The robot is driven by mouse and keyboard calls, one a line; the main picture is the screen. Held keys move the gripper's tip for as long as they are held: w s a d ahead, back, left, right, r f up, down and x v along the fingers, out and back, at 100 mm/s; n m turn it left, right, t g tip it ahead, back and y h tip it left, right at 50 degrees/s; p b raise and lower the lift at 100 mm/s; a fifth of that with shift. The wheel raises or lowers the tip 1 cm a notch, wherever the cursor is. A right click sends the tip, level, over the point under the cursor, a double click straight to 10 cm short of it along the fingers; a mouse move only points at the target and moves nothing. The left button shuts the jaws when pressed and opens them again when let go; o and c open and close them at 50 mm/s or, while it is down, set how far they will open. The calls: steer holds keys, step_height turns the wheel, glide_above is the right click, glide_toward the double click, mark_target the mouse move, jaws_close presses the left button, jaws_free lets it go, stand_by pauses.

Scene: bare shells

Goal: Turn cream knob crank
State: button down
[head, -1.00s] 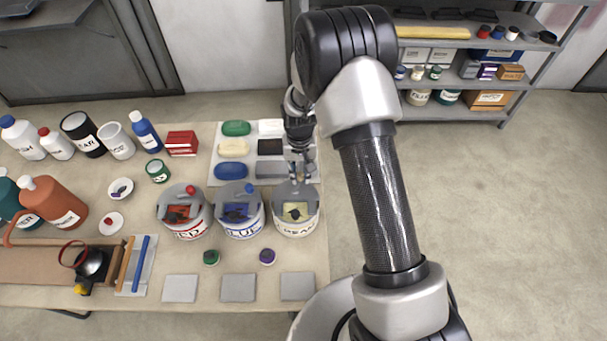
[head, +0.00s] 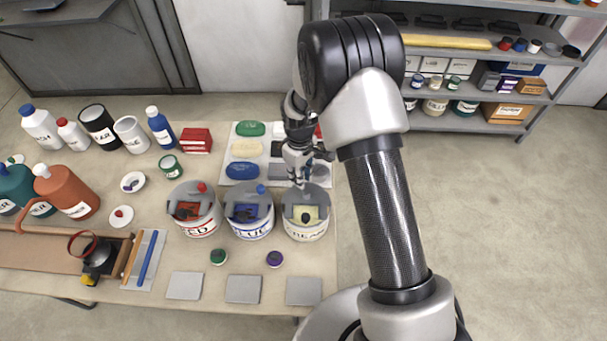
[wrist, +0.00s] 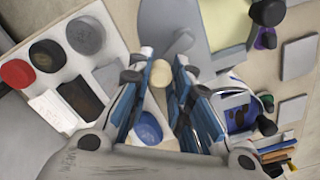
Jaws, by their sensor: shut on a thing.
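The cream can (head: 305,231) is the rightmost of three labelled cans. It has a grey crank lid (head: 314,198), which also fills the top of the wrist view (wrist: 197,20). A cream paint surface shows through the lid opening. The round cream knob (wrist: 160,73) sits between my blue-padded fingertips in the wrist view. My gripper (wrist: 163,76) is shut on this knob. In the head view my gripper (head: 301,183) is at the back edge of the can, and it hides the knob there.
The blue can (head: 250,228) and red can (head: 197,225), with their own knobs, stand close to the left. Colored blocks lie on a white mat (head: 233,142) behind. Grey tiles (head: 243,289) and two small pots lie in front. The floor right of the table is clear.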

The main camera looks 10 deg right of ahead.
steer(key=shift+s+a+n, duration=0.15)
steer(key=shift+a+n, duration=0.15)
steer(key=shift+n, duration=0.7)
steer(key=c, duration=1.4)
jaws_free()
steer(key=shift+r, duration=0.1)
step_height(320, 180, up, 12)
steer(key=shift+f, duration=0.1)
